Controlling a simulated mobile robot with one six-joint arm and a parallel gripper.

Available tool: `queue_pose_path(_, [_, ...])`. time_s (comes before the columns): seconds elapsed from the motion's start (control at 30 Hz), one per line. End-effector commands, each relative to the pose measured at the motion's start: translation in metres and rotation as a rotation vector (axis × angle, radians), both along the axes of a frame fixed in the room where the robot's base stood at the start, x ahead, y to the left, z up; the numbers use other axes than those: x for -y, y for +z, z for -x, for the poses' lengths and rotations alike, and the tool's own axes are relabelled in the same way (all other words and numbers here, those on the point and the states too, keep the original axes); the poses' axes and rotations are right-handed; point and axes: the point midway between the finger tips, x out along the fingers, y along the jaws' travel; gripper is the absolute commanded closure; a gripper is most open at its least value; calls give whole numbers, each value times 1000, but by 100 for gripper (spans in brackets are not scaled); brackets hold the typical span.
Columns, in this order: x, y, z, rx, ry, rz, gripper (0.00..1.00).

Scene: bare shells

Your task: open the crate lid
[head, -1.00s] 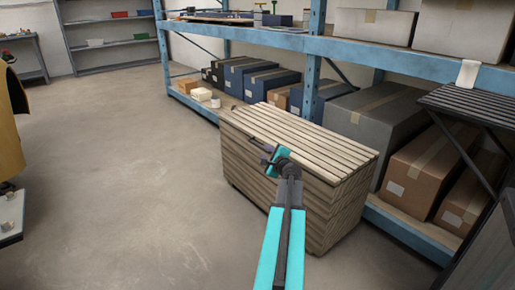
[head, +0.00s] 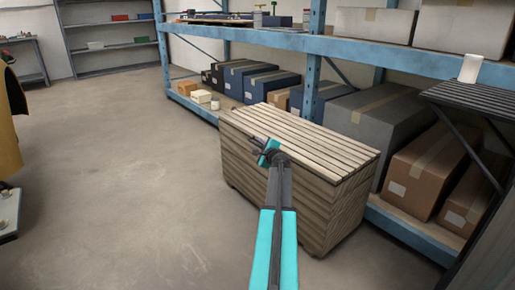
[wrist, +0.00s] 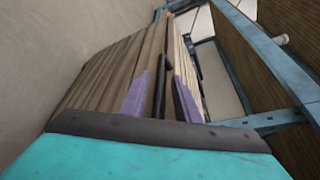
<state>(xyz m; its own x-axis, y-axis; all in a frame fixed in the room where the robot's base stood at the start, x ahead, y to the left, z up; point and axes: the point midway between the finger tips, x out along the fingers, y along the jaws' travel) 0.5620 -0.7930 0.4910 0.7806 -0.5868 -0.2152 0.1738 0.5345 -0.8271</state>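The wooden crate (head: 300,190) stands on the floor in front of the shelf. Its slatted lid (head: 315,138) lies flat and shut on top. My gripper (head: 258,146) is at the upper front edge of the crate, near the lid. In the wrist view, its two purple fingers (wrist: 161,98) are apart, one on each side of a dark bar-like handle (wrist: 163,75) on the crate. Gaps show between the bar and the fingers, so the gripper looks open. In the head view my gripper and arm hide most of the handle.
A blue shelf rack (head: 312,70) with boxes stands right behind the crate. A dark slatted stand (head: 470,98) with a white cylinder (head: 470,68) is at the right. Open concrete floor (head: 110,170) lies to the left and in front.

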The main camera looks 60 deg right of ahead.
Motion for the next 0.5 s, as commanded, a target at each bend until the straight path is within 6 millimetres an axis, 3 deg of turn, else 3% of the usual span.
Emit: queue_pose_path(0.5, [10, -4, -14, 1, 0, -1, 70])
